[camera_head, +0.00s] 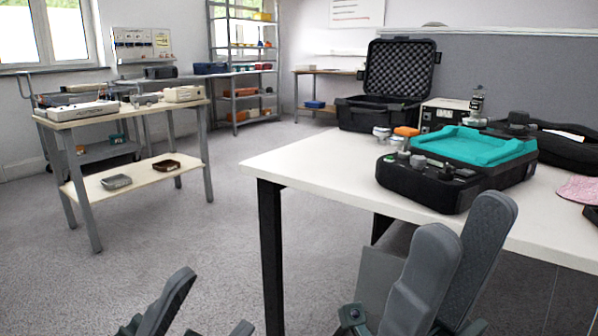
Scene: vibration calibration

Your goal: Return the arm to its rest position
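My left gripper (213,300) is at the bottom edge left of centre, over the floor. Its two dark grey fingers stand apart with nothing between them; its lower part is cut off by the picture edge. My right gripper (466,215) points upward in front of the white table's near edge. Its two grey fingers overlap in this view, but their tips stand apart and no object shows between them. The rest of both arms is mostly out of view.
The white table (310,160) carries a black device with a teal tray (475,147), an open black case (390,85) and a pink cloth (580,190). A workbench (130,115) stands at the left, shelves (245,60) behind. The floor between bench and table is clear.

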